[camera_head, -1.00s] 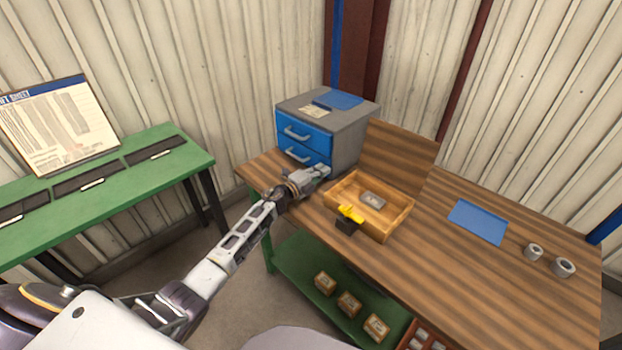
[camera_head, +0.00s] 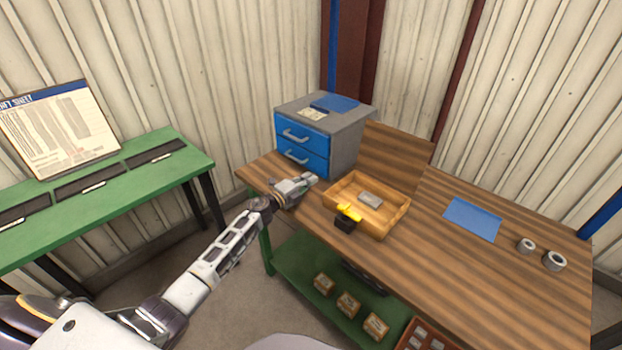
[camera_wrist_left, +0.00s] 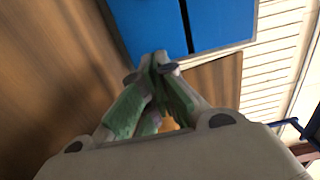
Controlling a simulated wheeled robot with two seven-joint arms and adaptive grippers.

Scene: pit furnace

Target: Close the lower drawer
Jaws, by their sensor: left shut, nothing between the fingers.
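A grey cabinet (camera_head: 348,138) with two blue drawers stands at the back left of the wooden workbench. The upper drawer (camera_head: 318,140) and the lower drawer (camera_head: 318,162) look about flush with each other in the head view, each with a pale handle. My left gripper (camera_head: 312,179) is shut and empty, just in front of and below the lower drawer, apart from its handle. In the left wrist view, the shut fingertips (camera_wrist_left: 160,64) point at the blue drawer fronts (camera_wrist_left: 218,22), which have a dark gap between them. My right gripper is out of view.
A wooden tray (camera_head: 390,220) holding a grey block stands right of my gripper, with a yellow and black item (camera_head: 348,215) at its front. A blue mat (camera_head: 472,218) and two metal rings lie farther right. A green bench (camera_head: 100,200) is at left.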

